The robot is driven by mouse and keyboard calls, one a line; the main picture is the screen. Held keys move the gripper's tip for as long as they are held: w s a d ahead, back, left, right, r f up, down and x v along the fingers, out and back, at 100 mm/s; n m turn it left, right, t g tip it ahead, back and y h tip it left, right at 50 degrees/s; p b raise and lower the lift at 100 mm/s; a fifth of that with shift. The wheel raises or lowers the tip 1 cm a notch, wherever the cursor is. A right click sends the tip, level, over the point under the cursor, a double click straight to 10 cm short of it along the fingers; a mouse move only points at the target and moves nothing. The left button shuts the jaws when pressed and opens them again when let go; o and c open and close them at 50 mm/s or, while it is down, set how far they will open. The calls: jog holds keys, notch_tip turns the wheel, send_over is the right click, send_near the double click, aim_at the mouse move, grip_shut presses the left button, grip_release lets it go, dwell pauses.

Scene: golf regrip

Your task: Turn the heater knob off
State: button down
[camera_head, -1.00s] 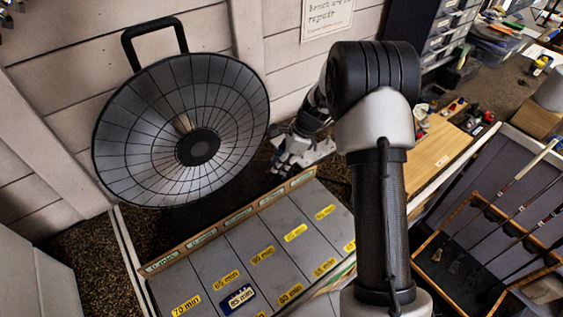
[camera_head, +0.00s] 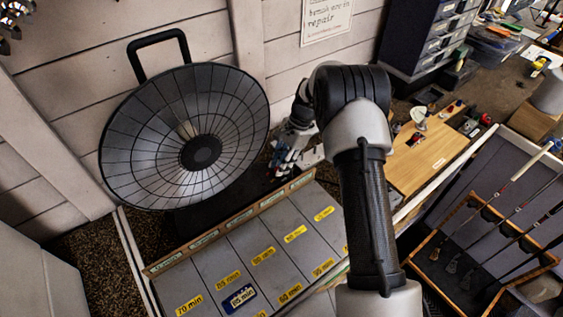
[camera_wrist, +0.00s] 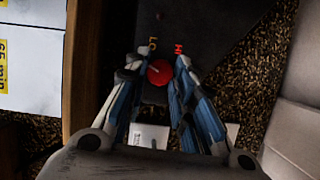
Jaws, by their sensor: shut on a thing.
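The heater is a round dish with a dark wire grille (camera_head: 165,105) and a black handle, standing at the left in the head view. Its red knob (camera_wrist: 159,73) shows in the wrist view on the dark base, below the letters LO and HI. A pale pointer mark on the knob leans up and left, toward LO. My gripper (camera_wrist: 164,68) has a blue-grey finger on each side of the knob and is shut on it. In the head view my gripper (camera_head: 286,152) is at the right of the heater base, and the knob is hidden there.
Grey compartments with yellow minute labels (camera_head: 262,256) lie in front of the heater, behind a wooden strip. A wooden board (camera_head: 430,155) and a rack of golf clubs (camera_head: 480,245) are at the right. A plank wall (camera_head: 75,60) stands close behind the heater.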

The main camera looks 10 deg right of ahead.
jog(key=n+g, duration=0.1)
jog(key=n, duration=0.4)
jog(key=shift+w+a+g+h, duration=0.15)
jog(key=shift+g+h, duration=0.25)
dwell(0.3)
jog(key=c, duration=1.3)
grip_release()
jog(key=shift+c, duration=0.2)
jog(key=v, duration=1.2)
jog(key=shift+a, duration=0.15)
